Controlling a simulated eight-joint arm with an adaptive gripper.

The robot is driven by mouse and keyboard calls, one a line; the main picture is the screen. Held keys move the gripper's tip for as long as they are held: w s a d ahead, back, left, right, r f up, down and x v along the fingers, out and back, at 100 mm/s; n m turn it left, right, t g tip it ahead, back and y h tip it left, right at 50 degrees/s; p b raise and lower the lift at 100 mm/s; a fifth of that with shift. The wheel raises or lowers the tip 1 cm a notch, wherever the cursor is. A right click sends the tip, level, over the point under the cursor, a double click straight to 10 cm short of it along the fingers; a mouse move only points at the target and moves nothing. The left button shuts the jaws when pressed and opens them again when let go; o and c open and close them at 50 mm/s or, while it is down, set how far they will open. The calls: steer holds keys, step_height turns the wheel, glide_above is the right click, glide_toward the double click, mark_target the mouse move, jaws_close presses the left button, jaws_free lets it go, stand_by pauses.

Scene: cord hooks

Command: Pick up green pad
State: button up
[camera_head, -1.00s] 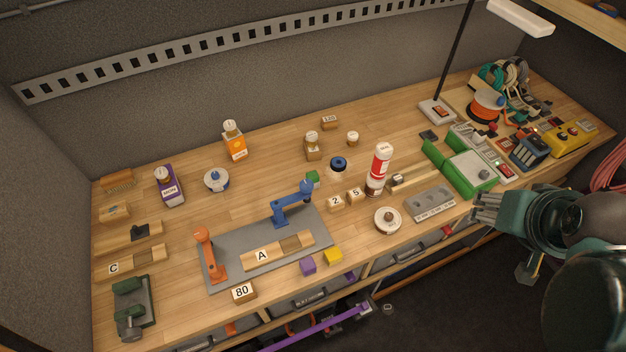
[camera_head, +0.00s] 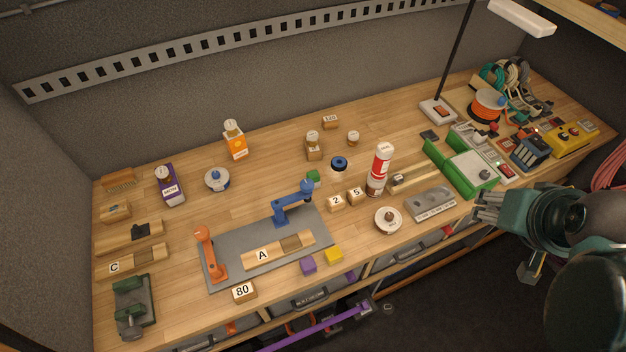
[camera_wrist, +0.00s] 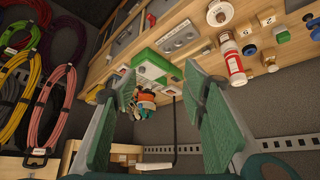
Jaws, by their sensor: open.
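The green pad (camera_head: 313,178) is a small green block on the wooden bench, just behind the blue clamp (camera_head: 292,204). In the wrist view a small green block (camera_wrist: 281,35) that looks like it shows near the upper right. My gripper (camera_head: 487,207) is at the front right edge of the bench, well to the right of the pad. In the wrist view my gripper (camera_wrist: 160,92) has its two green fingers wide apart with nothing between them.
A red and white bottle (camera_head: 380,166), number blocks (camera_head: 336,202) and a round white tin (camera_head: 388,220) stand between my gripper and the pad. A green and white box (camera_head: 468,170) is close by my gripper. Purple (camera_head: 308,265) and yellow (camera_head: 334,254) blocks lie at the front edge.

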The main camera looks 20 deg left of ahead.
step_height(320, 180, up, 4)
steer(key=w+a+r+n+g+y, duration=0.1)
steer(key=w+a+r, duration=0.1)
steer(key=w+a, duration=0.25)
steer(key=w+a+r+n+g, duration=0.1)
steer(key=w+a+r+n, duration=0.15)
steer(key=a, duration=0.35)
steer(key=n+g+h+b, duration=0.1)
steer(key=n+g+b, duration=0.1)
steer(key=n+g, duration=0.3)
glide_above(312, 174)
step_height(312, 174, down, 4)
step_height(312, 174, down, 27)
steer(key=shift+f, duration=0.55)
steer(key=shift+f, duration=0.15)
steer(key=shift+f, duration=1.15)
